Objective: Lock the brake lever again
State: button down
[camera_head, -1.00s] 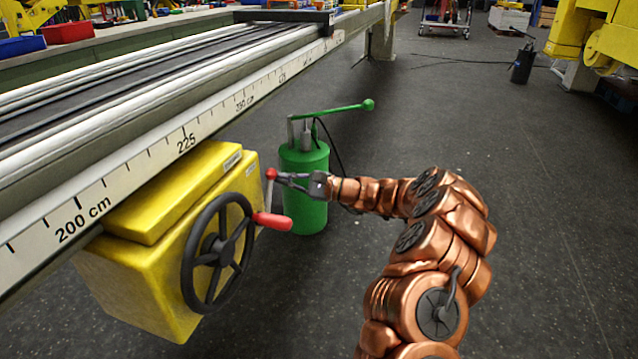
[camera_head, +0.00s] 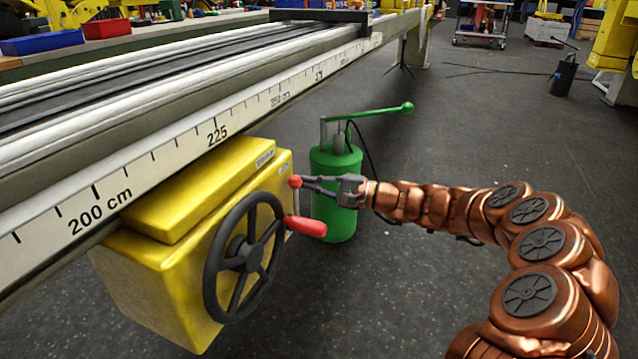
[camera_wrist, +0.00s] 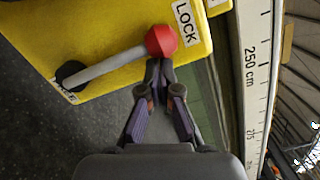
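The brake lever is a grey rod (camera_wrist: 108,65) with a red ball knob (camera_wrist: 161,40), on the side of a yellow box (camera_wrist: 105,22). In the wrist view the knob end lies beside the LOCK label (camera_wrist: 185,23). Another label, only partly readable, is by the dark pivot at the other end. In the head view the red knob (camera_head: 295,181) is at the box's right edge. My gripper (camera_wrist: 160,66) has its fingertips together right beside the knob, pointing at it. I see nothing between the fingers. Whether the tips touch the knob I cannot tell.
A black handwheel (camera_head: 244,257) with a red handle (camera_head: 305,226) sits on the box front, just below my gripper. A green pump (camera_head: 337,222) with a long handle stands close behind my gripper. The scaled rail (camera_head: 160,160) runs above the box.

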dwell(0.4)
jog(key=d+f+p, duration=0.2)
jog(key=d+p, duration=0.2)
jog(key=d, duration=0.7)
jog(key=s+a+r+n+g+h+p, duration=0.1)
jog(key=s+a+r+n+g+p, duration=0.15)
jog(key=s+a+r+p, duration=0.4)
jog(key=s+a+r+n+g+p, duration=0.1)
jog(key=s+r+n+g+p, duration=0.2)
jog(key=r, duration=0.6)
jog(key=s+r+n+g+h+p, duration=0.2)
jog(key=s+r+h+p, duration=0.1)
jog(key=s+r+p, duration=0.5)
jog(key=s+r+n+g+h+p, duration=0.15)
jog(key=s+r+h+p, duration=0.3)
jog(key=s, duration=0.65)
jog(key=s+d+r+t+h+p, duration=0.1)
jog(key=s+d+r+h+p, duration=0.3)
jog(key=s+d+p, duration=0.4)
jog(key=s+d+r+m+t+h+p, duration=0.1)
jog(key=s+d+r+h+p, duration=0.4)
jog(key=s+d+p, duration=0.3)
jog(key=d+p, duration=0.1)
jog(key=d, duration=0.1)
jog(key=shift+s+d+m+p, duration=0.25)
jog(key=shift+d+m+p, duration=0.05)
jog(key=shift+d+p, duration=0.1)
